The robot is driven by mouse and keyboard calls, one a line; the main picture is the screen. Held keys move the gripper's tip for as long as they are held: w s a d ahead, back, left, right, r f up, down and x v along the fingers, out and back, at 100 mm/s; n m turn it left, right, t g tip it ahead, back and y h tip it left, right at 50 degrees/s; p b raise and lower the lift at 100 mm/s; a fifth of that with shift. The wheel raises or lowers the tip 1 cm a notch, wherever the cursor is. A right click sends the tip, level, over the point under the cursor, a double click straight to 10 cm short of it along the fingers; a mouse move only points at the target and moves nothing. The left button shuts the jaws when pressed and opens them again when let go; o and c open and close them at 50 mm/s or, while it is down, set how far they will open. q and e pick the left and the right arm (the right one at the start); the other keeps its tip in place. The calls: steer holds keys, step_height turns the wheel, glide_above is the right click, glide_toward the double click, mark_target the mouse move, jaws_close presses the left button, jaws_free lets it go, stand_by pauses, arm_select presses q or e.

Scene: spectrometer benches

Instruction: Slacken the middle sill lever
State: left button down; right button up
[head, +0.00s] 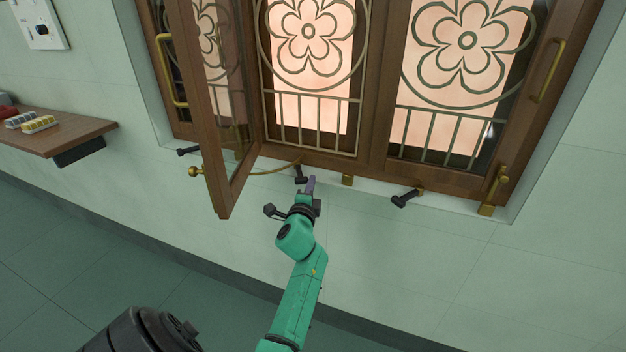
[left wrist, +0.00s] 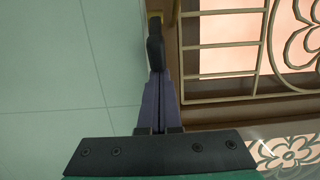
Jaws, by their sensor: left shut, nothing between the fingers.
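The middle sill lever (head: 300,174) is a short black handle on the sill below the window, next to a brass block. In the left wrist view the black lever (left wrist: 155,48) lies straight ahead of my fingertips, with a bit of brass at its far end. My left gripper (head: 310,184) has its purple fingers shut and empty, just right of the lever's lower end. In the left wrist view the closed fingers (left wrist: 164,78) reach the lever's near end; I cannot tell whether they touch it. My right gripper is not in view.
Similar black levers sit on the sill at left (head: 188,151) and right (head: 404,199). A hinged wooden casement (head: 222,185) stands open toward me, left of my gripper, with a brass knob (head: 195,171). A wooden shelf (head: 75,130) is far left. The wall below is clear.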

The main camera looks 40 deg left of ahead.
mark_target(301, 183)
arm_select(q)
steer(key=m+h+p, duration=0.1)
steer(key=s+t+h+p, duration=0.1)
steer(key=a+m+h+p, duration=0.1)
steer(key=p, duration=0.1)
steer(key=shift+s+r+m+t+h, duration=0.2)
steer(key=shift+r+m+t+h, duration=0.1)
steer(key=shift+r+t, duration=0.1)
steer(key=shift+s+a+f+m+h+p, duration=0.15)
steer(key=shift+s+m+h+p, duration=0.1)
steer(key=shift+m+h+p, duration=0.4)
steer(key=shift+s+a+f, duration=0.1)
steer(key=shift+s+a, duration=0.05)
steer(key=shift+s, duration=0.05)
steer(key=shift+s+a+f, duration=0.2)
steer(key=shift+s+a, duration=0.1)
steer(key=shift+s, duration=0.1)
steer(key=shift+s+a, duration=0.7)
steer(key=shift+a, duration=0.25)
